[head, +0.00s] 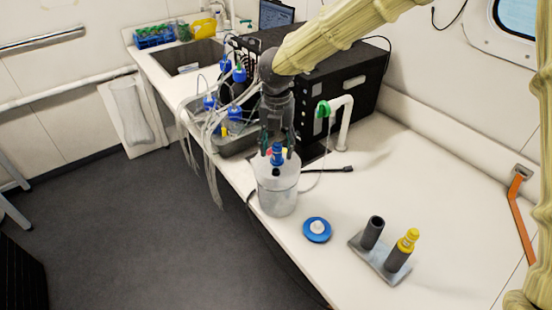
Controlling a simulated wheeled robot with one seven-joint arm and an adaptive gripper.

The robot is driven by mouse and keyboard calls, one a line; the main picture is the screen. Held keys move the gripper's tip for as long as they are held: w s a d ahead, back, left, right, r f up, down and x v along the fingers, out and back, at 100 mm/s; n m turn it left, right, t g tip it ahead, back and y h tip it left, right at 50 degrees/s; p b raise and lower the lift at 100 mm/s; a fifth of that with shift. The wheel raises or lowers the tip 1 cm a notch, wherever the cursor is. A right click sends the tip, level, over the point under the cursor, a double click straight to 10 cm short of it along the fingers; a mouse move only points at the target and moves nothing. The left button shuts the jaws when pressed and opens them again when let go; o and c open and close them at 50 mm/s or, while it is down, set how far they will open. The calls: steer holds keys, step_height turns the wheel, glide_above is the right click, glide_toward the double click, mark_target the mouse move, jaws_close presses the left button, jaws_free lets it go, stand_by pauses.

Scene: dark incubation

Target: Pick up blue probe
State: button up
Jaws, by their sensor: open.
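The blue probe (277,153) stands upright at the top of a translucent white container (277,194) near the table's front edge. Its lower part is hard to make out. My gripper (277,147) points down from above with its fingers open, one on each side of the probe's blue top. I cannot tell whether either finger touches it.
A grey two-tube holder (368,261) has one empty tube and a yellow probe (405,248) in the other. A blue lid (317,229) lies nearby. Blue-capped bottles (238,74) with tubing and a black case (345,92) stand behind. The right tabletop is mostly clear.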

steer(key=shift+d+f, duration=0.1)
steer(key=shift+f, duration=0.65)
jaws_close()
